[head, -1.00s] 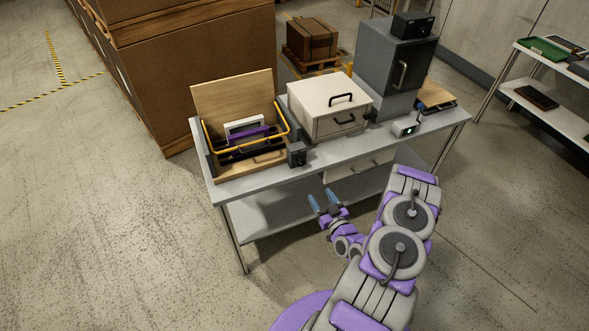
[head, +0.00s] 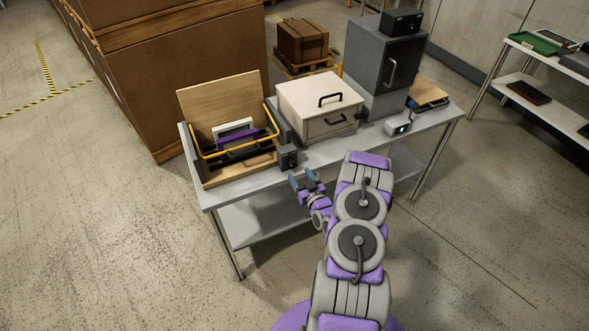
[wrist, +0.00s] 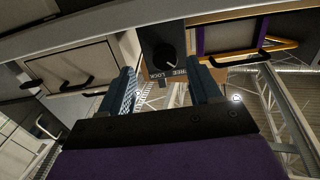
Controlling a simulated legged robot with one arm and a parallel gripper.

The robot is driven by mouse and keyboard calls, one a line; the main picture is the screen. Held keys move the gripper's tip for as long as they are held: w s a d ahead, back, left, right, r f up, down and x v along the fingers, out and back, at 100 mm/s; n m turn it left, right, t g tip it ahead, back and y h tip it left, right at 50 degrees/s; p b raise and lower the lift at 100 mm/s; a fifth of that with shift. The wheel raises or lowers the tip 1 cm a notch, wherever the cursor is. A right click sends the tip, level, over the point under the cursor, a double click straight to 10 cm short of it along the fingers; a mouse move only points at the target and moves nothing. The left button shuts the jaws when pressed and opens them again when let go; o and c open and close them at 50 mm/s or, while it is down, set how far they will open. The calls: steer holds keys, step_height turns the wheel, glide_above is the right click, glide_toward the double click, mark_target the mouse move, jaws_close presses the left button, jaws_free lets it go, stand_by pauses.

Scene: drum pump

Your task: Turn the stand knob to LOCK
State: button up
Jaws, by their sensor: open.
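The stand knob is a round black dial (wrist: 168,57) on a dark box, shown in the wrist view between my fingers and beyond their tips. Small FREE and LOCK lettering shows beside it; a pale pointer mark is on the dial, but which word it points at is too small to tell. In the head view the dark knob box (head: 287,157) sits at the table's front edge, right of the wooden tray. My gripper (head: 302,178) is open and empty, just in front of and below the box, apart from the knob. Its blue fingers also show in the wrist view (wrist: 165,84).
The wooden tray (head: 208,182) with a yellow handle and a purple item stands left of the knob. A cream drawer box (head: 322,108), grey cabinet (head: 381,62) and small device with a lit screen (head: 397,127) stand right. Open floor lies in front of the table (head: 205,198).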

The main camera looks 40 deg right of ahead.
mark_target(293, 167)
steer(key=x, duration=0.4)
steer(key=shift+a+b, duration=0.4)
steer(key=shift+w+a+r, duration=0.1)
steer(key=shift+w+r, duration=0.1)
steer(key=shift+w, duration=0.4)
steer(key=shift+w+d, duration=0.1)
steer(key=shift+d, duration=0.1)
steer(key=shift+d+f, duration=0.1)
steer(key=shift+d, duration=0.3)
steer(key=shift+c, duration=0.8)
steer(key=shift+a, duration=0.35)
steer(key=c, duration=0.6)
steer(key=shift+d, duration=0.1)
steer(key=shift+c, duration=1.4)
